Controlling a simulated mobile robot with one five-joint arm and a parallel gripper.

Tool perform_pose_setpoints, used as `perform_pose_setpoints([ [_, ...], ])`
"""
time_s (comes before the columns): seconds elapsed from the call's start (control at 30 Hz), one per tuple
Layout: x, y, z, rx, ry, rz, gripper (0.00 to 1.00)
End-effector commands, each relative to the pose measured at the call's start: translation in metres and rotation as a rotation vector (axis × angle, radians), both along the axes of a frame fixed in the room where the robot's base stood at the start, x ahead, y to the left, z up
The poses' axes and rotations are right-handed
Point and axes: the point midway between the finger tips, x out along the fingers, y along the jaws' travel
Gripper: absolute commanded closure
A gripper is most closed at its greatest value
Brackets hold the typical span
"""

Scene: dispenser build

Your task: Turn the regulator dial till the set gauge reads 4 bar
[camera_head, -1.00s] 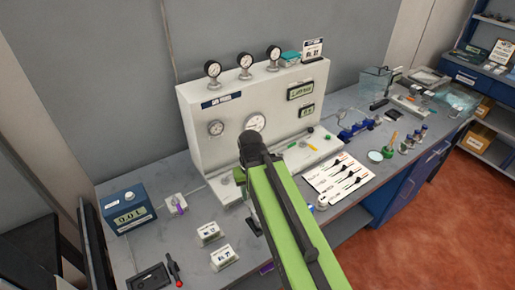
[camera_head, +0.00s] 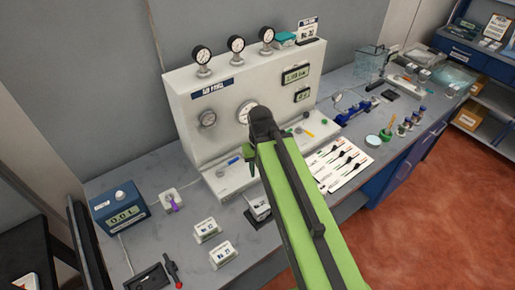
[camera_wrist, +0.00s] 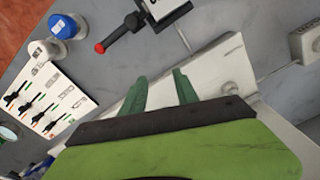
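The white gas panel (camera_head: 285,120) stands against the wall. Its face bears a smaller round grey gauge or dial (camera_head: 208,118) and a larger white round gauge (camera_head: 244,112), partly covered by my arm. Several small knobs or valves sit on its ledge, among them a grey knob (camera_head: 221,173); I cannot tell which part is the regulator dial, and no gauge reading is legible. In the wrist view my gripper (camera_wrist: 160,90) has two green fingers apart with nothing between them, over the white ledge (camera_wrist: 215,65). A round knob (camera_wrist: 230,88) is right of the fingers.
A blue meter box (camera_head: 121,207) stands at left, with small white label blocks (camera_head: 206,230) in front. A red-tipped black device (camera_wrist: 125,30) and blue-capped bottle (camera_wrist: 63,27) show near the gripper.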

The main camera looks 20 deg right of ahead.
Motion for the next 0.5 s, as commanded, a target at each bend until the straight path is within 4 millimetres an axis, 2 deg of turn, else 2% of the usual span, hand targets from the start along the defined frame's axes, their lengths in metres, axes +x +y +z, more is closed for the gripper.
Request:
perform_pose_setpoints([
  [0.03, 0.0, 0.0, 0.0, 0.0, 0.0, 0.001, 0.6],
  [0.1, 0.006, 0.0, 0.009, 0.0, 0.0, 0.024, 0.51],
  [0.17, 0.019, -0.006, 0.028, 0.0, 0.0, 0.071, 0.43],
  [0.2, 0.032, -0.008, 0.045, 0.0, 0.0, 0.131, 0.37],
  [0.3, 0.07, -0.005, 0.089, 0.0, 0.0, 0.34, 0.37],
  [0.4, 0.102, -0.003, 0.122, 0.0, 0.0, 0.541, 0.37],
  [0.5, 0.123, -0.001, 0.141, 0.0, 0.0, 0.69, 0.37],
])
